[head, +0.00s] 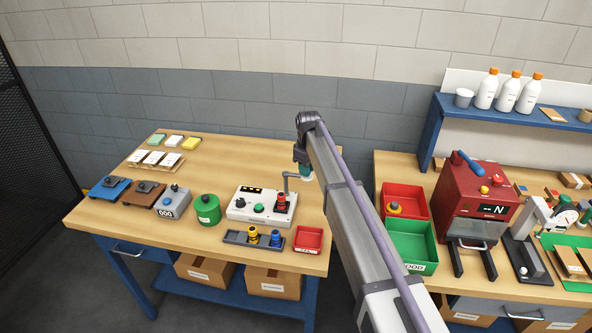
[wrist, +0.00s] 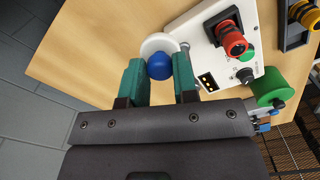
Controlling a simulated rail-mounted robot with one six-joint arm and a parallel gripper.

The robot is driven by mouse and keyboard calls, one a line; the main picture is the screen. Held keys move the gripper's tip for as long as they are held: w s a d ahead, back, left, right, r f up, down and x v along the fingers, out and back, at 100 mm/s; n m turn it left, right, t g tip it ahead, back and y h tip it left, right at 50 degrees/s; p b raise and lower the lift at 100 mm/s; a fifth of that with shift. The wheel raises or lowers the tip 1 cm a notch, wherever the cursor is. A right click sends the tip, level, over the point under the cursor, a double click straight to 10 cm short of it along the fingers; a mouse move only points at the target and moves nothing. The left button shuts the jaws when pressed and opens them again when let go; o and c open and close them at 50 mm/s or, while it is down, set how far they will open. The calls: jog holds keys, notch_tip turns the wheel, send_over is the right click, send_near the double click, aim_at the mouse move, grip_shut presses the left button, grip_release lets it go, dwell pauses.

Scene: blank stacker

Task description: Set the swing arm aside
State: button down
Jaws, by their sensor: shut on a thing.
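The swing arm (head: 289,177) is a thin grey bent rod standing at the back right corner of the white control box (head: 247,205). In the wrist view, a blue ball knob (wrist: 159,68) and a white disc (wrist: 155,43) sit at its end beside the box. My gripper (head: 303,168) is at that end, with its teal fingers on both sides of the knob, shut on it. The box carries a red-and-black piece (head: 281,202), a green button (head: 259,208) and a dark display. My arm hides the table just right of the swing arm.
A dark tray (head: 238,238) with yellow and blue pieces and a red bin (head: 308,239) stand in front of the box. A green cylinder (head: 207,208) stands left of it. Bare tabletop (head: 240,160) lies behind the box. A red press (head: 475,200) stands on the right table.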

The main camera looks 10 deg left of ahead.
jog(key=shift+w, duration=0.1)
jog(key=c, duration=0.9)
grip_release()
notch_tip(320, 180, up, 11)
jog(key=p, duration=1)
jog(key=shift+f+p, duration=0.1)
jog(key=shift+p, duration=0.3)
